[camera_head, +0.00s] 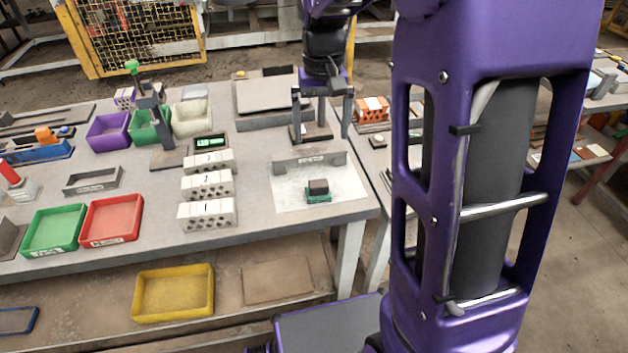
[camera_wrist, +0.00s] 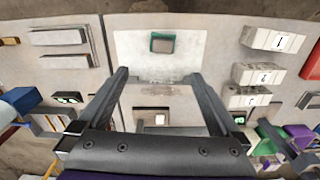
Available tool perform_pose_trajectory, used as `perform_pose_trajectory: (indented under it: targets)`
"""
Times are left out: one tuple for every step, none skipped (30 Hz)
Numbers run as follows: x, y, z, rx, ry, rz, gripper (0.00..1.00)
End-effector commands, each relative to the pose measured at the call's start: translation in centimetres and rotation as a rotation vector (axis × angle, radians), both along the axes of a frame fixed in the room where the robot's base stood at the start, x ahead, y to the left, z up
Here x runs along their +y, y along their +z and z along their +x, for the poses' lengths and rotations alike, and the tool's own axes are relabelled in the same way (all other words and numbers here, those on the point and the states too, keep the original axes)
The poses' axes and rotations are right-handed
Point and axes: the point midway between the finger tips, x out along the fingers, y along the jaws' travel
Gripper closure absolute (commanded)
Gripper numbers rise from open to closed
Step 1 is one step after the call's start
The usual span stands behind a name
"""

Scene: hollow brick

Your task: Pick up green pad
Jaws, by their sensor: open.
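The green pad (camera_head: 318,199) lies on a pale sheet near the table's front right corner. A small dark block (camera_head: 318,186) sits on top of it and hides its middle. In the wrist view the green pad (camera_wrist: 153,43) shows as a green rim around the greyish block (camera_wrist: 163,44), at the top centre. My gripper (camera_head: 321,136) is open and points down, behind the pad in the head view.
A grey labelled bar (camera_head: 308,158) stands on the pale sheet (camera_head: 350,192) behind the pad. White hollow bricks (camera_head: 207,214) with numbers stand to its left.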

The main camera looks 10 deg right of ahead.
Motion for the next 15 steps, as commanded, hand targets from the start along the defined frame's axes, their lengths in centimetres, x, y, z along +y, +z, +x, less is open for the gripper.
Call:
perform_pose_trajectory:
  targets:
    - [0.0, -1.2, -0.1, 0.003, 0.0, 0.0, 0.0]
    - [0.0, -1.8, -0.1, 0.004, 0.0, -0.001, 0.0]
    - [0.1, -2.8, -0.1, 0.004, 0.0, -0.001, 0.0]
    - [0.1, -3.4, -0.1, 0.004, 0.0, -0.001, 0.0]
    - [0.1, -4.1, -0.1, 0.003, -0.001, -0.001, 0.0]
    - [0.1, -5.0, -0.1, 0.003, -0.001, -0.001, 0.0]
    - [0.1, -5.6, -0.1, 0.004, -0.001, -0.001, 0.0]
    - [0.1, -6.3, -0.1, 0.002, -0.001, -0.001, 0.0]
    - [0.1, -7.1, -0.1, 0.003, -0.001, -0.001, 0.0]
    - [0.1, -7.7, -0.1, 0.002, -0.001, -0.001, 0.0]
    - [0.1, -8.3, -0.1, 0.003, -0.001, -0.001, 0.0]
    - [0.1, -8.9, -0.1, 0.0, 0.0, -0.001, 0.0]
    - [0.1, -9.4, 0.0, 0.0, 0.0, -0.001, 0.0]
    - [0.1, -9.7, 0.0, 0.0, 0.0, -0.001, 0.0]
    - [0.1, -10.2, 0.0, -0.001, 0.0, -0.001, 0.0]
